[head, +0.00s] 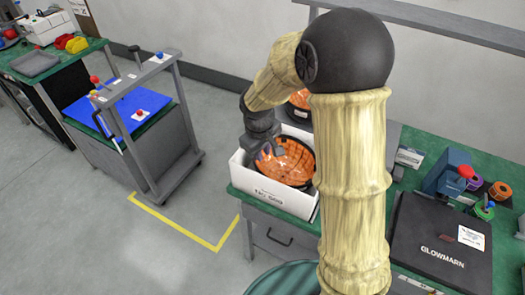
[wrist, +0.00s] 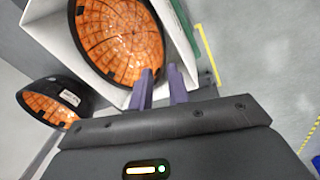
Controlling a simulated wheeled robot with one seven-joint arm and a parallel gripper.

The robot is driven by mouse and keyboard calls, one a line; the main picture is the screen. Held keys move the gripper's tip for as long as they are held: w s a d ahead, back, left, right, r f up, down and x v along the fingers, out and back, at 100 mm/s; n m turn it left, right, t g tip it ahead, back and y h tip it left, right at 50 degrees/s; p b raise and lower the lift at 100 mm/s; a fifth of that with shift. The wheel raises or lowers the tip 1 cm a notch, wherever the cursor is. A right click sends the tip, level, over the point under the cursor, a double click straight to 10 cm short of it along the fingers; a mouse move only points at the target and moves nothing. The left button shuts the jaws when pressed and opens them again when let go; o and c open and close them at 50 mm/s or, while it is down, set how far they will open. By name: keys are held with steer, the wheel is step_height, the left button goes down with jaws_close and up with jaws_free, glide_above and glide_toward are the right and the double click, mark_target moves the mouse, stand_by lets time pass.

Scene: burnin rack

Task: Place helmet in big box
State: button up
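A helmet (head: 292,163) lies with its orange gridded inside facing up and a black rim, inside a white open box (head: 270,193) on the green bench. It also shows in the wrist view (wrist: 118,38), with the box's white wall (wrist: 52,28) around it. My gripper (head: 271,152) is over the box at the helmet's left edge. In the wrist view its two purple fingers (wrist: 161,72) stand apart with a gap between them, close to the helmet's rim. Nothing shows clamped between them. Whether a finger touches the rim is unclear.
A second orange-lined helmet (wrist: 55,103) is behind the box, partly hidden by my arm in the head view (head: 299,98). A black GLOWMARN case (head: 440,240) and a blue device (head: 448,172) are on the bench's right. A cart (head: 150,150) stands left; floor between is clear.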

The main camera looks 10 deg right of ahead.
steer(key=shift+d, duration=0.1)
steer(key=s+d+r+m, duration=0.1)
steer(key=s+d+m, duration=0.2)
steer(key=s, duration=0.4)
steer(key=s+d+r+m+y, duration=0.1)
steer(key=s+d+m, duration=0.3)
steer(key=s, duration=0.4)
steer(key=shift+s+d+r+t, duration=0.2)
steer(key=shift+r+t, duration=0.1)
steer(key=shift+r, duration=0.05)
steer(key=shift+s, duration=0.1)
